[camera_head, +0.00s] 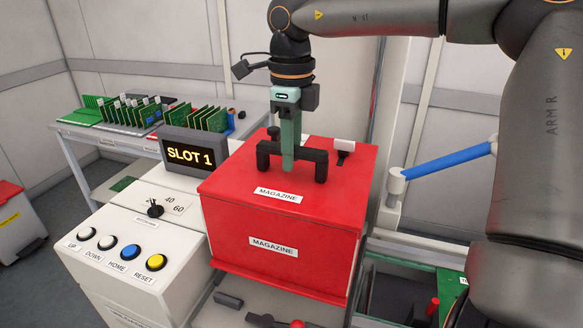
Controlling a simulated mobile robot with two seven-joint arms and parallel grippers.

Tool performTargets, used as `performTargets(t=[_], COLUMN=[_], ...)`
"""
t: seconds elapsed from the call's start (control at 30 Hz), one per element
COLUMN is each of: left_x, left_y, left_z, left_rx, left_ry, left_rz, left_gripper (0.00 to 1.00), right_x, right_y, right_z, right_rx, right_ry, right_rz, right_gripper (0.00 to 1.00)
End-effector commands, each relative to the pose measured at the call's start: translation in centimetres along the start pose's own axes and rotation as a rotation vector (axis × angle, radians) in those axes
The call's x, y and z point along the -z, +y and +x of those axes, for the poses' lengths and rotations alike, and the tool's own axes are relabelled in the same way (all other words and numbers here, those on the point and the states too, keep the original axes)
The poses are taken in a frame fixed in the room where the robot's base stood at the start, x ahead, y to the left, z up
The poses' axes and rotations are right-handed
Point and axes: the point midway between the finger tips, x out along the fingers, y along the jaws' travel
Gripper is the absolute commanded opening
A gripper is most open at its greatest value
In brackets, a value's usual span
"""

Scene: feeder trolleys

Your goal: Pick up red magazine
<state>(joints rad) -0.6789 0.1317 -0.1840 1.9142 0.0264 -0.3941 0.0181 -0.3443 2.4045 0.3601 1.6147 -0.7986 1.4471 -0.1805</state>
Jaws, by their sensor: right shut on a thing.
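The red magazine (281,226) is a red box with white "MAGAZINE" labels on its top and front and a black bar handle on top. It is in the middle of the head view, upright beside the white control panel. My right gripper (291,162) comes down from above and is shut on the black handle (320,165) near its middle. The underside of the magazine is mostly hidden, so I cannot tell whether it rests on the trolley or hangs just above it. My left gripper does not show.
A control panel (137,245) with several buttons and a "SLOT 1" display (190,155) stands close on the left. A table (110,139) with green boards is behind it. A blue lever (447,159) is at right. A red-lidded bin (17,228) is far left.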

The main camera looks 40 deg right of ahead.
Motion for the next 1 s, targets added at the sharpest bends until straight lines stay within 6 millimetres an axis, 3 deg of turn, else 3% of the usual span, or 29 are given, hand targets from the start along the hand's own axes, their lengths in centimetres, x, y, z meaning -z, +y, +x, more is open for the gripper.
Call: performTargets(t=[0.1,0.63,1.0], left_x=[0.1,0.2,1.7], left_y=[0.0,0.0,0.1], left_z=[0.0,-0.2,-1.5], left_rx=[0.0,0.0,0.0], left_ry=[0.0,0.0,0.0], left_rz=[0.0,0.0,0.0], left_gripper=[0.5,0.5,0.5], right_x=[-0.2,-0.2,-0.2], right_y=[0.0,0.0,0.0], right_z=[-1.4,-1.9,-3.9], right_rx=[0.009,0.008,0.008], right_ry=[-0.013,-0.012,-0.012], right_rz=[-0.002,-0.002,-0.002], right_gripper=[0.0,0.0,0.0])
